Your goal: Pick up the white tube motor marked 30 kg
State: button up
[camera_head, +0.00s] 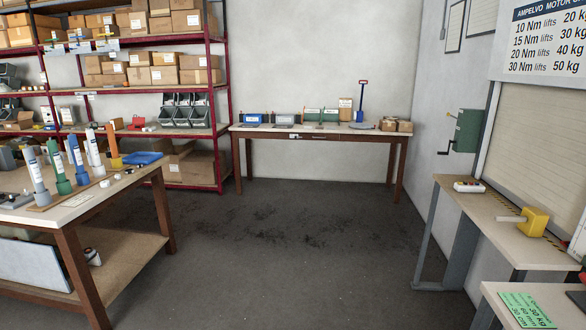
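Several tube motors stand in a row on the wooden workbench (130,178) at the left. The nearest is a white tube motor (36,170) with a grey foot. Behind it come a green one (57,165) and a blue one (76,158). Farther back are a second white one (94,150) and an orange one (114,150). Each seems to bear a label, but the print is too small to read, so I cannot tell which is marked 30 kg. My gripper is not in view.
A blue tray (143,158) lies behind the motors. The dark floor (260,250) is clear between the workbench and the right-hand counter (490,210). A wall chart (545,40) lists "15 Nm lifts 30 kg". A green note (527,309) lies at lower right.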

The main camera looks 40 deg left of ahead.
aim_at(90, 133)
jog(key=i+j+u, duration=0.45)
jog(key=i+u, duration=0.4)
jog(key=i, duration=0.15)
jog(key=i+j+u, duration=0.1)
jog(key=i+u, duration=0.15)
jog(key=i, duration=1.5)
jog(key=i+l+u, duration=0.1)
jog(key=i+u, duration=0.25)
jog(key=i, duration=0.2)
jog(key=i+l+u, duration=0.35)
jog(key=i, duration=0.2)
jog(key=i+l+u, duration=0.3)
jog(key=i, duration=0.25)
jog(key=i+l+u, duration=0.45)
jog(key=u, duration=0.25)
jog(key=i+l+u, duration=0.1)
jog(key=l+u, duration=0.2)
jog(key=i+l+u, duration=0.15)
jog(key=l+u, duration=0.55)
jog(key=l, duration=0.15)
jog(key=l+u, duration=0.35)
jog(key=k+l+u, duration=0.1)
jog(key=l+u, duration=0.25)
jog(key=l, duration=0.75)
